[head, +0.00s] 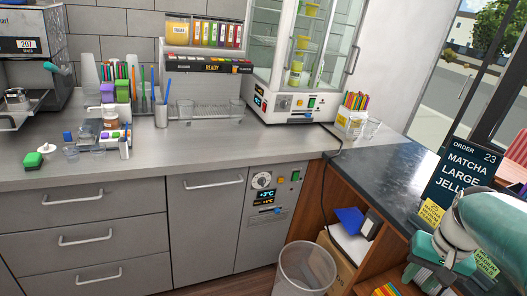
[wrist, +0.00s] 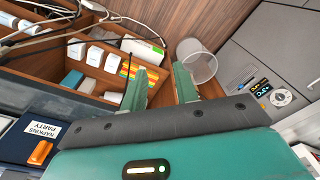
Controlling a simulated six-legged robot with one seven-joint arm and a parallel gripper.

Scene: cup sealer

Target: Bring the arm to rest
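My arm (head: 490,225) reaches in from the right edge in the head view. My teal gripper (head: 425,275) hangs low at the lower right, in front of the wooden shelf unit and below the order sign. In the wrist view my gripper (wrist: 160,82) shows its two fingers spread apart, with nothing between them. The gripper is open and empty. Beyond the fingers lie the wooden floor and the open shelves.
A dark counter (head: 385,180) with an order sign (head: 470,165) stands beside my arm. A clear bin (head: 303,270) is on the floor. The steel counter (head: 225,150) holds cups, pens and bottles. Shelf compartments (wrist: 110,60) hold boxes and cables.

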